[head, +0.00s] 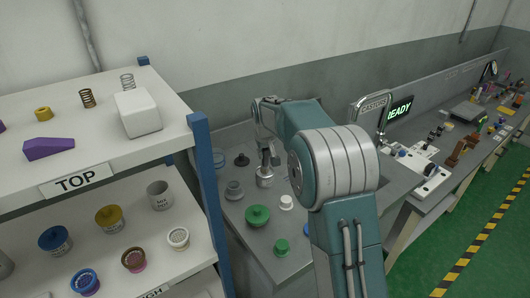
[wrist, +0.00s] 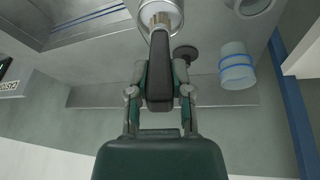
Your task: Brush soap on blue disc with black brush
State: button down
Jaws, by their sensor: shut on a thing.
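My gripper (head: 266,150) is low over the grey bench, at the left of my arm. In the wrist view my gripper (wrist: 160,90) is shut on the black brush (wrist: 160,72), seen as a dark handle with tan bristles. The bristle end is at the mouth of a pale metallic cup (wrist: 172,8); I cannot tell whether it touches the inside. The head view shows this cup (head: 265,180) just below the gripper. A blue piece (head: 306,229), partly hidden by my arm, lies on the bench; I cannot tell if it is the blue disc. No soap is clearly visible.
Around the cup stand a blue-ringed clear container (head: 219,160), a black knobbed piece (head: 241,160), a grey one (head: 234,190), green ones (head: 257,215) and a white one (head: 286,202). A white shelf unit with a blue post (head: 207,180) stands close on the left.

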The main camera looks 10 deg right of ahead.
jog(key=shift+f, duration=0.35)
dwell(0.6)
jog(key=shift+r, duration=0.15)
jog(key=shift+r, duration=3.4)
jog(key=shift+s, duration=0.15)
